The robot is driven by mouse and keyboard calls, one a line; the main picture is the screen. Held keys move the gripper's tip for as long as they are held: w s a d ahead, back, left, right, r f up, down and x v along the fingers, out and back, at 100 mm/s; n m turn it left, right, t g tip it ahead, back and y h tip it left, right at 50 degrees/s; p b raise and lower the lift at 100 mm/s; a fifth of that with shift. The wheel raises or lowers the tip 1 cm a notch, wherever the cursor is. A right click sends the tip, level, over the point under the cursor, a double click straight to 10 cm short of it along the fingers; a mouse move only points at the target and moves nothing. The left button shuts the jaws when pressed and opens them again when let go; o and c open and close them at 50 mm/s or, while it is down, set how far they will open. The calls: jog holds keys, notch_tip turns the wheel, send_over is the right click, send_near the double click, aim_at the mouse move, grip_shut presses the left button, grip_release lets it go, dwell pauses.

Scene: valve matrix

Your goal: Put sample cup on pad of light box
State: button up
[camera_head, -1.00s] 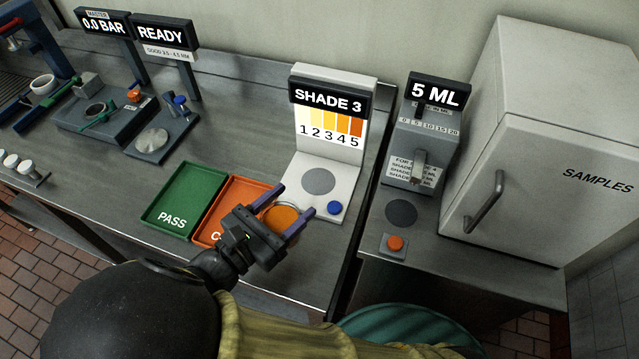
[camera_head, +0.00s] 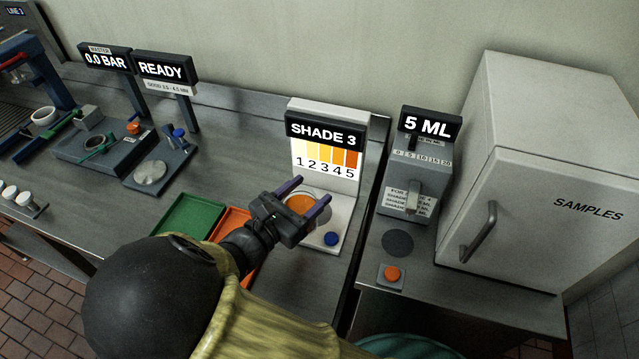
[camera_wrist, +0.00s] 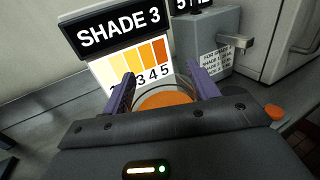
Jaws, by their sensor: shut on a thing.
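The sample cup (camera_head: 301,203) is round with orange liquid in it. My gripper (camera_head: 306,194) is shut on it, with one purple finger on each side. In the wrist view the cup (camera_wrist: 165,98) sits between the fingers (camera_wrist: 162,88). The light box (camera_head: 346,205) is white, with a "SHADE 3" sign and a colour scale numbered 1 to 5. The cup is over the light box's base, above the grey pad (camera_head: 322,220), which is mostly hidden by the cup and my gripper. I cannot tell whether the cup touches the pad.
A blue button (camera_head: 331,239) is at the light box's front right. Green (camera_head: 186,212) and orange (camera_head: 247,276) trays lie left, partly behind my arm. A "5 ML" dispenser (camera_head: 408,180) and an orange button (camera_head: 392,274) stand right, beside the white SAMPLES fridge (camera_head: 550,170).

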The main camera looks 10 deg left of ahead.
jog(key=w+f+p, duration=0.1)
jog(key=w+f, duration=0.2)
jog(key=w, duration=0.5)
jog(key=shift+w+d+p, duration=0.2)
jog(key=shift+d+p, duration=0.1)
jog(key=shift+d, duration=0.05)
jog(key=shift+w+f+p, duration=0.2)
jog(key=shift+f+p, duration=0.35)
jog(key=shift+f, duration=1.4)
jog(key=shift+f, duration=0.25)
jog(key=o, duration=1.6)
jog(key=shift+c, duration=0.2)
jog(key=shift+r, duration=0.1)
